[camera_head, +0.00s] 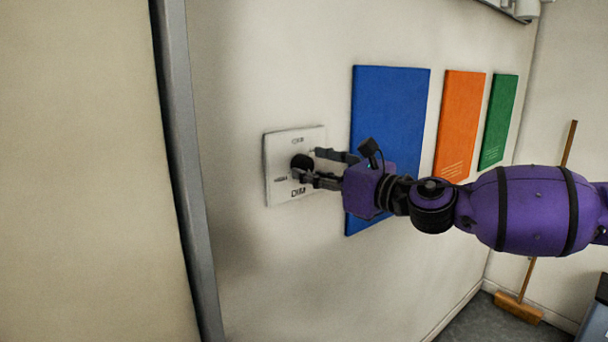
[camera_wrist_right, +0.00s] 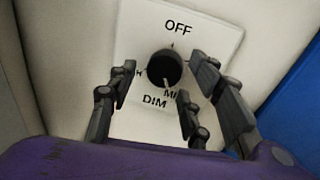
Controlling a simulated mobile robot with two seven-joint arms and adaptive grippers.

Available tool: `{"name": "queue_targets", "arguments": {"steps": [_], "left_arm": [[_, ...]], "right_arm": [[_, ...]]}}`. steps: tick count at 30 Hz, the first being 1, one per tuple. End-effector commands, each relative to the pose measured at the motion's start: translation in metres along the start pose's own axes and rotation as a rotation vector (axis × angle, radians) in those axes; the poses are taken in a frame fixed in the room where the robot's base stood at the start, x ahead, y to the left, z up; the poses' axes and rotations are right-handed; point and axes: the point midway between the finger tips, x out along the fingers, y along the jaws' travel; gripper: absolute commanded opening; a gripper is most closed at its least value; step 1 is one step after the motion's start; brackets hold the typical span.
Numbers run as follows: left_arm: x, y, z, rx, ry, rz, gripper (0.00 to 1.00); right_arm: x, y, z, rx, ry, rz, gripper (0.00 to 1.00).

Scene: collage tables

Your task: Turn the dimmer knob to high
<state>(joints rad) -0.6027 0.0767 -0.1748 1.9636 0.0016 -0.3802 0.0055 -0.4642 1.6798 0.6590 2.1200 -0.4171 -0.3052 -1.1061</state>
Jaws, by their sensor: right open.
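The round black dimmer knob (camera_head: 302,161) sits on a white wall plate (camera_head: 280,189). In the right wrist view the knob (camera_wrist_right: 163,67) has a pale pointer mark on its lower edge, towards the gap between DIM and a partly hidden label starting "MI". OFF is printed above the knob, and a label starting with H, mostly hidden by a finger, is at its left. My right gripper (camera_head: 309,166) is open, with its fingers spread on both sides of the knob; I cannot tell whether any finger touches it. My left gripper is out of view.
A blue panel (camera_head: 388,105), an orange panel (camera_head: 459,120) and a green panel (camera_head: 497,125) are on the wall to the right. A grey vertical frame edge (camera_head: 183,150) stands left of the plate. A broom (camera_head: 518,307) leans in the far corner.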

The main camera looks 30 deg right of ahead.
Motion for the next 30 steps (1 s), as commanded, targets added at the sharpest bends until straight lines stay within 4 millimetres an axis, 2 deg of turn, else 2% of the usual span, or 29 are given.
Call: {"name": "queue_targets", "arguments": {"steps": [1,6,15,24,30], "left_arm": [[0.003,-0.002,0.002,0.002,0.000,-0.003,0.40],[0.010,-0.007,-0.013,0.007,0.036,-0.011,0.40],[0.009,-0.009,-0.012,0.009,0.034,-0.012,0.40],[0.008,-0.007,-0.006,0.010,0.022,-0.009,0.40],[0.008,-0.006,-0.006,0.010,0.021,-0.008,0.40]], "right_arm": [[0.009,0.000,-0.006,-0.001,0.007,0.000,0.46],[0.021,-0.001,-0.002,0.001,0.002,-0.002,0.46],[0.023,-0.001,0.001,0.003,-0.002,-0.003,0.44],[0.023,0.000,0.001,0.003,-0.001,-0.001,0.05],[0.023,0.001,0.002,0.013,-0.004,0.001,0.05]]}}
